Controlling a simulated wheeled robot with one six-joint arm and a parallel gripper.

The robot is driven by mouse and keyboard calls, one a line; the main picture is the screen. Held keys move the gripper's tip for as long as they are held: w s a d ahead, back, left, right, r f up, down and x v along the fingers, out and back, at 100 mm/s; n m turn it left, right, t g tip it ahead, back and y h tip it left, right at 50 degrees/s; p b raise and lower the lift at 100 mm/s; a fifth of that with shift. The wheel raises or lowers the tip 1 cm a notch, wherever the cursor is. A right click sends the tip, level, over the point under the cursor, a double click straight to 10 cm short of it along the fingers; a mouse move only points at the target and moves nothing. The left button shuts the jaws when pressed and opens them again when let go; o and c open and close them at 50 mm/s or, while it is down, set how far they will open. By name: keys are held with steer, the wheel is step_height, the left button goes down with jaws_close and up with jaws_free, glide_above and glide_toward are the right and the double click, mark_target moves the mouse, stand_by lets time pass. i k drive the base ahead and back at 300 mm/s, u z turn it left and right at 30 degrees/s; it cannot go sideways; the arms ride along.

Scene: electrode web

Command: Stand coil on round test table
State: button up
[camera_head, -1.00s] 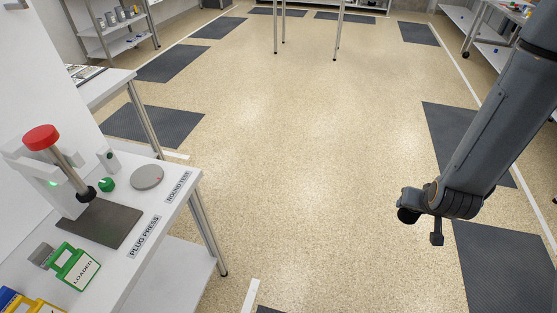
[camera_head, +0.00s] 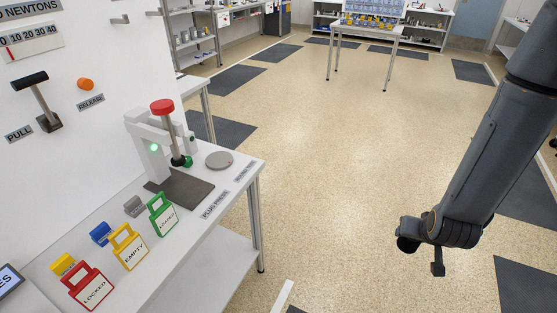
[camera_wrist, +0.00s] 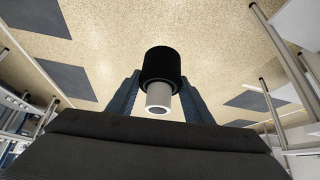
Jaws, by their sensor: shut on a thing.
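The coil (camera_wrist: 162,65) is a black cylinder with a pale, hollow core end, seen in the wrist view. My gripper (camera_wrist: 162,78) is shut on it, with one blue-grey finger on each side. In the head view my arm's end hangs over open floor at the right; the coil cannot be made out there. The round test table (camera_head: 219,160) is a small grey disc on the white bench at the left, with nothing on it. It is well to the left of my arm's end.
A plug press (camera_head: 160,140) with a red knob stands left of the disc, above a dark plate (camera_head: 180,188). Green, yellow and red tags (camera_head: 130,247) line the bench (camera_head: 215,225). A wall panel rises behind. The floor between bench and arm is clear.

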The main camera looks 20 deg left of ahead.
mark_target(218, 159)
steer(key=u, duration=1.5)
